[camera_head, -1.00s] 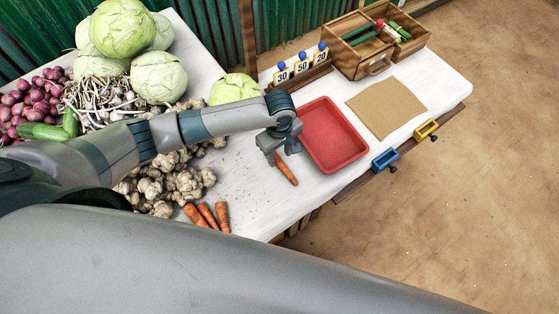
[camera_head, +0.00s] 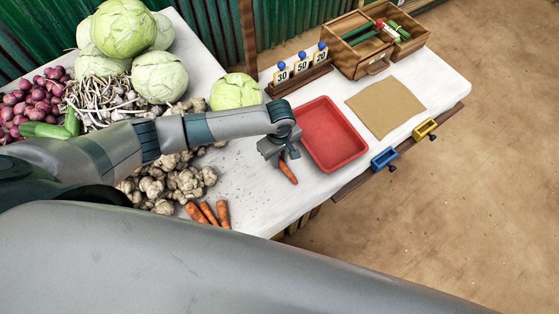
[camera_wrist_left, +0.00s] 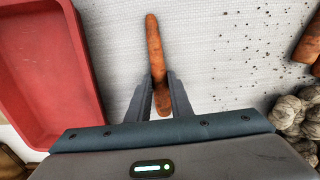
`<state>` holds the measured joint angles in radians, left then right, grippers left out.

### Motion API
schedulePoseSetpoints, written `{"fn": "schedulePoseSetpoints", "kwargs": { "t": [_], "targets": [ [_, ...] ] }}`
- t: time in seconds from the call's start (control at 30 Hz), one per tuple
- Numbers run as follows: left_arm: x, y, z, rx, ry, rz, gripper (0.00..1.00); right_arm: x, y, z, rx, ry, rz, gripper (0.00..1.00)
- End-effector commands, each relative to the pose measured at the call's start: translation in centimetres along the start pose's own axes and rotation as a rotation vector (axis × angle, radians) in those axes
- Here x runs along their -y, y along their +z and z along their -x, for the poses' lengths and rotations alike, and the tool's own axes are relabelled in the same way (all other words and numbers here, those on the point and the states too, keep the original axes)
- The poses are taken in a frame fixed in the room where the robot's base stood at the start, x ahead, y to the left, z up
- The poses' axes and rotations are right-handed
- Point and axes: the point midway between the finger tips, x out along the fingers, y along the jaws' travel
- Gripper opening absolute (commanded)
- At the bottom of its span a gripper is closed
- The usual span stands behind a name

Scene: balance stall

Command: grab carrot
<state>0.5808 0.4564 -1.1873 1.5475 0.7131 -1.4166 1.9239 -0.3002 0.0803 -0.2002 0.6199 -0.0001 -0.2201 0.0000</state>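A single orange carrot (camera_head: 289,172) lies on the white table just left of the red tray. In the left wrist view the carrot (camera_wrist_left: 154,42) points away from me, its near end between the fingers. My left gripper (camera_head: 285,156) reaches down over it; in the wrist view both fingertips (camera_wrist_left: 160,78) press close along the carrot's sides, so it looks shut on it. The carrot appears still at table level. Several more carrots (camera_head: 207,213) lie at the table's front edge. My right gripper is out of view.
The red tray (camera_head: 334,133) is close to the right of my gripper. Ginger (camera_head: 160,187), garlic, onions and cabbages (camera_head: 160,77) crowd the left. Price signs (camera_head: 301,67), a wooden box (camera_head: 350,58) and a brown sheet (camera_head: 386,107) are behind and right.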

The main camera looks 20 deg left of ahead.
Motion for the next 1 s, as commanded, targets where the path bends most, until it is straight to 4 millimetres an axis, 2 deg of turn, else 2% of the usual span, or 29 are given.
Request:
{"fn": "schedulePoseSetpoints", "kwargs": {
  "t": [0.47, 0.67, 0.8, 1.0],
  "targets": [
    [0.0, 0.0, 0.3, 0.001, 0.001, 0.000, 0.00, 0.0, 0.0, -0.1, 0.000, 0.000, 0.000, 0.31],
    [-0.1, 0.0, 1.7, 0.000, 0.002, 0.000, 0.00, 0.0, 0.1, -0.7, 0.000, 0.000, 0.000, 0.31],
    [-0.1, 0.0, 3.8, 0.000, 0.004, -0.001, 0.00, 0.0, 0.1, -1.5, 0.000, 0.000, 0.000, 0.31],
    [-1.1, 3.9, 6.0, 0.005, 0.004, -0.004, 0.00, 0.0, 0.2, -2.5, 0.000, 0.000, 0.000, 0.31]
  ]
}}
